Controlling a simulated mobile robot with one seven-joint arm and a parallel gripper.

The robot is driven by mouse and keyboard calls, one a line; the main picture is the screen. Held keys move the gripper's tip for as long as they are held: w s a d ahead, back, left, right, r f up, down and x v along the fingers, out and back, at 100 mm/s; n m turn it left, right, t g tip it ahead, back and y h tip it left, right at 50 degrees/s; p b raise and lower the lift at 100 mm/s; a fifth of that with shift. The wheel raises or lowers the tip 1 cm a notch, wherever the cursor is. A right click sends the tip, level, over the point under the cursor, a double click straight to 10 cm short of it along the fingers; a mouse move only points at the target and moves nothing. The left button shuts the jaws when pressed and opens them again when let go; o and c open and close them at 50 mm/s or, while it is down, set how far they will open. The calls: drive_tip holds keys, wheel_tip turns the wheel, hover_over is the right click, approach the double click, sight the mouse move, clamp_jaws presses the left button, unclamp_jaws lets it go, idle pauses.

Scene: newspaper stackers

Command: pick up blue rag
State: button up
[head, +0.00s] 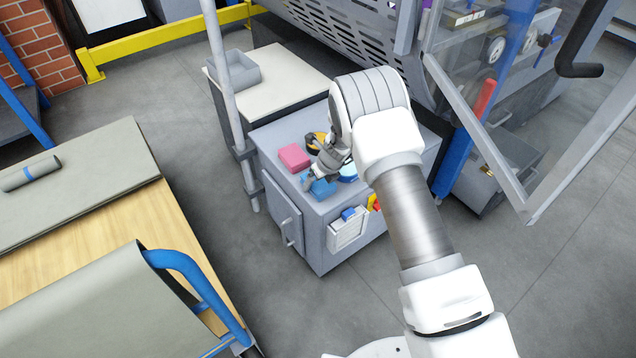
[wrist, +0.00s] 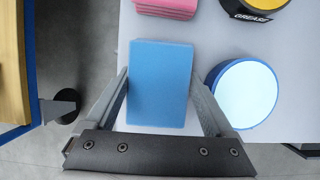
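The blue rag (head: 322,188) is a flat folded rectangle on the top of a grey cabinet (head: 270,140). In the wrist view the rag (wrist: 160,82) lies between the two fingers of my gripper (wrist: 163,95). My gripper (head: 312,180) also shows in the head view, reaching down at the rag. Its fingers are spread apart, one on each side of the rag. The left finger is very close to the rag's edge, and I cannot tell whether it touches.
A pink folded rag (head: 294,157) lies behind the blue rag. A round blue-rimmed tin (wrist: 245,92) stands close to the right finger. A yellow and black grease tin (wrist: 254,8) is farther back. A grey pole (head: 222,80) rises left of the cabinet.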

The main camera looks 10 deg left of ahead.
drive_tip(key=c, duration=0.8)
drive_tip(key=shift+r, duration=0.1)
wheel_tip(320, 180, up, 5)
drive_tip(key=shift+f+p, duration=0.2)
drive_tip(key=shift+p, duration=0.95)
drive_tip(key=s+d+r, duration=0.2)
drive_tip(key=d, duration=0.1)
drive_tip(key=s+d+r+p, duration=0.1)
drive_tip(key=s+d+r, duration=0.1)
drive_tip(key=d, duration=0.1)
drive_tip(key=s+d+r, duration=0.2)
drive_tip(key=s+d, duration=0.1)
drive_tip(key=shift+d+r+p, duration=0.2)
drive_tip(key=shift+r+p, duration=0.1)
drive_tip(key=shift+r, duration=0.05)
